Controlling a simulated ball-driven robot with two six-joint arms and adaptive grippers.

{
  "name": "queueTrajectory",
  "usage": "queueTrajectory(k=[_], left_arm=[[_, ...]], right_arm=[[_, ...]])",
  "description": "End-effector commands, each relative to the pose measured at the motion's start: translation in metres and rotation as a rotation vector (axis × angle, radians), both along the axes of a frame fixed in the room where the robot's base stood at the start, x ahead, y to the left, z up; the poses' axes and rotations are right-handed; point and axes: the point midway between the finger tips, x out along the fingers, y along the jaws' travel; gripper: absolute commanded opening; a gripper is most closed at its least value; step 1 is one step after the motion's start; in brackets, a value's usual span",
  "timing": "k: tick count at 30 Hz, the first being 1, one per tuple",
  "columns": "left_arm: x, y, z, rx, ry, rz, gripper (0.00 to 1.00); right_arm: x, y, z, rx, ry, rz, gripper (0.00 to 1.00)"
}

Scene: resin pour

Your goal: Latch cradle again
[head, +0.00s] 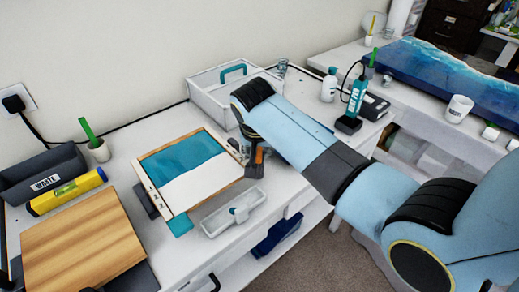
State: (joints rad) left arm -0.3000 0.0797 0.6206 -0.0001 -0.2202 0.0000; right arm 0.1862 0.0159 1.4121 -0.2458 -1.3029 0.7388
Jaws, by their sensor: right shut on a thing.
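The cradle (152,186) is a wood-edged frame holding a panel, teal at the back and white at the front. It lies on the white bench with dark pieces under its left and front side. My right gripper (253,170) points down at the cradle's right edge. It is shut on an orange part, which looks like the latch handle (259,156); the fingers and my arm hide most of it. I cannot tell whether the latch is engaged. My left gripper is not in view.
A white tray (223,216) stands just in front of the cradle. A white box with a teal handle (208,97) is behind it. A wooden board (80,240), yellow tube (67,192) and waste bin (42,172) crowd the left. Bottles (329,85) stand at the back right.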

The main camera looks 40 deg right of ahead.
Motion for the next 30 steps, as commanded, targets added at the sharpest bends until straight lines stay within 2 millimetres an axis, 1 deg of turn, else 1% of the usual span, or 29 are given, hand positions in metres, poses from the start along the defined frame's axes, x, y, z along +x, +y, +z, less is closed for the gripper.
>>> queueTrajectory(k=[12,18,24,30], left_arm=[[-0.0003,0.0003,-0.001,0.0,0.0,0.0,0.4],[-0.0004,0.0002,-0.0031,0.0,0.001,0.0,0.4],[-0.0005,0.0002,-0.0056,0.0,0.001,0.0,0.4],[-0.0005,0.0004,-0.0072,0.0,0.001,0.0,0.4]], right_arm=[[0.0023,0.0013,0.0003,0.0,0.0,-0.39,0.0],[0.0026,0.0016,-0.0002,0.0,0.0,-0.556,0.0],[0.0032,0.0018,-0.0001,0.001,-0.001,-0.682,0.0],[0.0031,0.0018,-0.0003,0.001,0.0,-0.76,0.0]])
